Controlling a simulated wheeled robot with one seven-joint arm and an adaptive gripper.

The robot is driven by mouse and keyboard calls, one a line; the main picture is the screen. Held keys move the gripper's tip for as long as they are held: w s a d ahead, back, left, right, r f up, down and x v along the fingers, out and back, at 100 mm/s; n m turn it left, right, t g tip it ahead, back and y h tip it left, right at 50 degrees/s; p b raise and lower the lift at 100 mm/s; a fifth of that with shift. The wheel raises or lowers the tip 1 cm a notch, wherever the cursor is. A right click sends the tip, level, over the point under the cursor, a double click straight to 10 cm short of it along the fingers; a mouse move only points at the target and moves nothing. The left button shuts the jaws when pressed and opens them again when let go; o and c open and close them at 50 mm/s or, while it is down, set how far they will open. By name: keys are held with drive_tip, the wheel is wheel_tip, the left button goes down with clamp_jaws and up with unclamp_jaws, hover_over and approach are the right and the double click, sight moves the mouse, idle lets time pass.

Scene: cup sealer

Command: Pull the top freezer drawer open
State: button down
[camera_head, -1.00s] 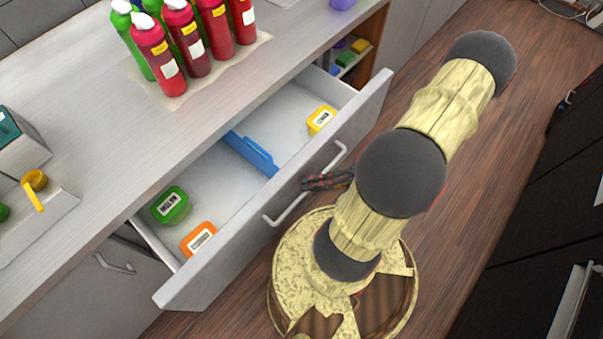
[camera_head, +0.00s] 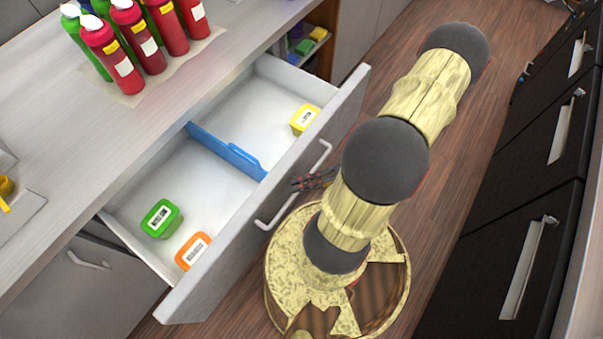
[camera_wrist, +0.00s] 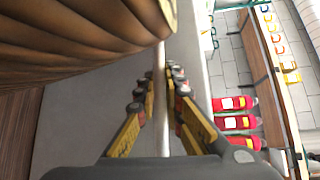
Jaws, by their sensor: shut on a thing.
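The top drawer (camera_head: 262,215) under the counter stands pulled out, its white inside in view. Its long bar handle (camera_head: 272,212) runs along the front panel. My gripper (camera_head: 302,182) is at the middle of the handle, and my arm hides part of it. In the wrist view the handle bar (camera_wrist: 160,95) runs between the fingers of my gripper (camera_wrist: 163,85), which are shut on it. A blue divider (camera_head: 222,150) splits the drawer. It holds a yellow-lidded box (camera_head: 304,119), a green-lidded box (camera_head: 160,217) and an orange-lidded box (camera_head: 193,250).
Red bottles (camera_head: 112,57) and green bottles stand on a mat on the counter (camera_head: 60,130). A lower door handle (camera_head: 88,260) shows at left. Dark cabinets with handles (camera_head: 530,265) line the right side. Wood floor (camera_head: 440,180) lies between.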

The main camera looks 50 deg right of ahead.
drive_tip(key=shift+f, duration=0.1)
drive_tip(key=c, duration=2.2)
unclamp_jaws()
drive_tip(key=shift+o, duration=0.2)
drive_tip(key=shift+d, duration=0.1)
drive_tip(key=v, duration=1.2)
